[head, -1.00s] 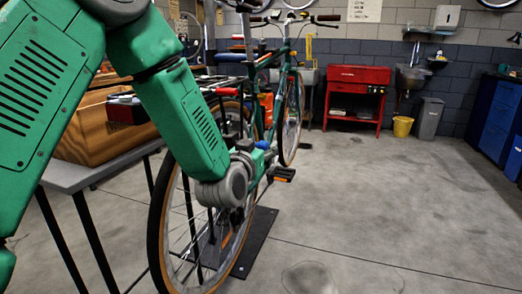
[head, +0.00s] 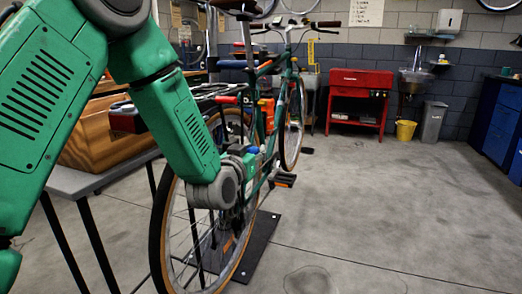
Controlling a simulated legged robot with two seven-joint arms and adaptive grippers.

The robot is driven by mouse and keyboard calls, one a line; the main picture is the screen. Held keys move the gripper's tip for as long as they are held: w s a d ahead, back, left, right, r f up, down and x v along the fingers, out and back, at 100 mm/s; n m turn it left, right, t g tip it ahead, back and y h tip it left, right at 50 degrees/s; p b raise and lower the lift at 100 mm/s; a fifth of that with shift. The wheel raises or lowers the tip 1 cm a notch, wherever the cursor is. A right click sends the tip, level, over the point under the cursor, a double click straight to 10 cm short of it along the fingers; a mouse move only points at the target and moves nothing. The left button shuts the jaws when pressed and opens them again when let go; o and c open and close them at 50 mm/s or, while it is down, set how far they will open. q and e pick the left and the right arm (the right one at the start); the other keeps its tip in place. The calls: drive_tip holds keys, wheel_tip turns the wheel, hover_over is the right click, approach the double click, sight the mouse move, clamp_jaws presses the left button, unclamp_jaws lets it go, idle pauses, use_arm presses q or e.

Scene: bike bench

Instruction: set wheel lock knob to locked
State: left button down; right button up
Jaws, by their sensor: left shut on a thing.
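A bicycle with a green frame (head: 262,112) stands in a floor stand, its rear wheel (head: 161,232) closest to me. My left arm comes in from the left and bends down to the rear wheel's hub area. My left gripper (head: 249,162) is small and partly hidden behind its grey wrist. It is shut at the hub area on a small thing, which looks to be the wheel lock knob. The knob itself is mostly covered, so I cannot read its setting. My right gripper is out of view.
A grey bench (head: 80,181) with a wooden box (head: 88,145) stands at the left, close to the wheel. A red cart (head: 358,99), a yellow bucket (head: 405,130) and a grey bin (head: 433,121) stand at the back. The floor at the right is clear.

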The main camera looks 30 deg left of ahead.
use_arm(q)
drive_tip(key=shift+a+f, duration=0.1)
drive_tip(key=c, duration=1.3)
unclamp_jaws()
drive_tip(key=shift+a, duration=0.2)
drive_tip(key=shift+d, duration=0.1)
drive_tip(key=shift+s, duration=0.15)
drive_tip(key=shift+v, duration=3.6)
drive_tip(key=shift+c, duration=0.5)
